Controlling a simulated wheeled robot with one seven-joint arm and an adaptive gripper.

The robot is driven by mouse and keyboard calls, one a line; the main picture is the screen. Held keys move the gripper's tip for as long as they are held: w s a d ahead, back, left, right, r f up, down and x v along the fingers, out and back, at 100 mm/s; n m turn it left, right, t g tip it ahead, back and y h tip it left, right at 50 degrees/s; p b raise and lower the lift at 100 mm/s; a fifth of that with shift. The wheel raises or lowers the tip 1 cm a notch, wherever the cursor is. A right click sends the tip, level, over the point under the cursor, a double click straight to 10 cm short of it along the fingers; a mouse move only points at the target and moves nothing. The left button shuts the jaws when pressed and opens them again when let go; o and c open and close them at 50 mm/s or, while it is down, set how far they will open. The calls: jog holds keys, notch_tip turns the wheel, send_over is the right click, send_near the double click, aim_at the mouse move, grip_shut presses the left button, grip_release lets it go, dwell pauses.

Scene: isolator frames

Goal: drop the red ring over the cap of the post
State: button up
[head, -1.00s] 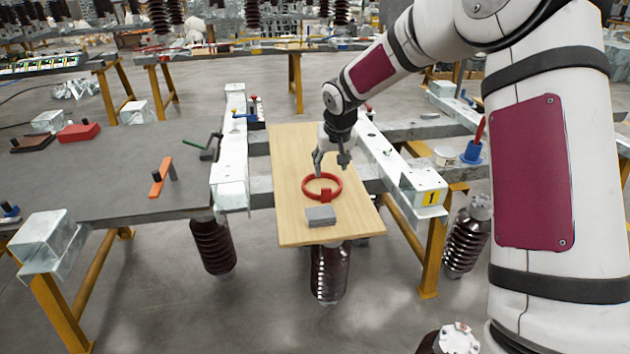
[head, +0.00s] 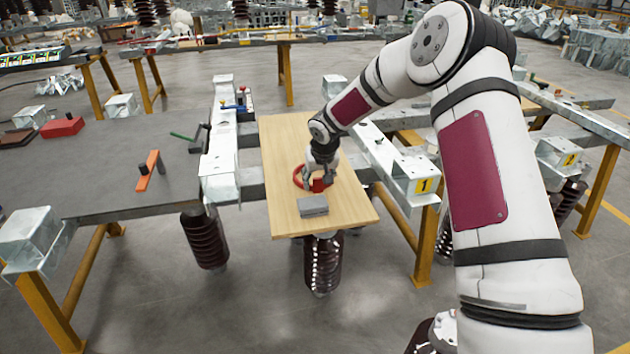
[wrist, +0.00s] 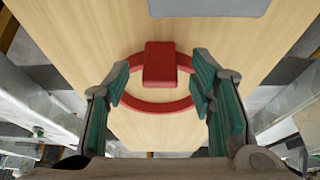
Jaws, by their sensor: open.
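The red ring (head: 299,180) lies flat on a light wooden board (head: 286,150). It has a raised red block on its near edge. In the wrist view the ring (wrist: 150,108) shows with its block in the upper middle. My gripper (head: 319,180) is low over the ring in the head view. In the wrist view my gripper (wrist: 160,82) is open, its green-padded fingers either side of the block with gaps between. A short dark peg (head: 143,169) stands by an orange bar on the grey table; I cannot tell whether it is the post.
A grey block (head: 313,205) lies on the board just in front of the ring. Metal beams (head: 220,150) flank the board. The grey table (head: 90,175) at left is largely bare near its front. Dark ribbed insulators (head: 204,240) hang below.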

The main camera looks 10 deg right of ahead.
jog(key=shift+w+f, duration=0.15)
jog(key=shift+f, duration=0.3)
grip_shut()
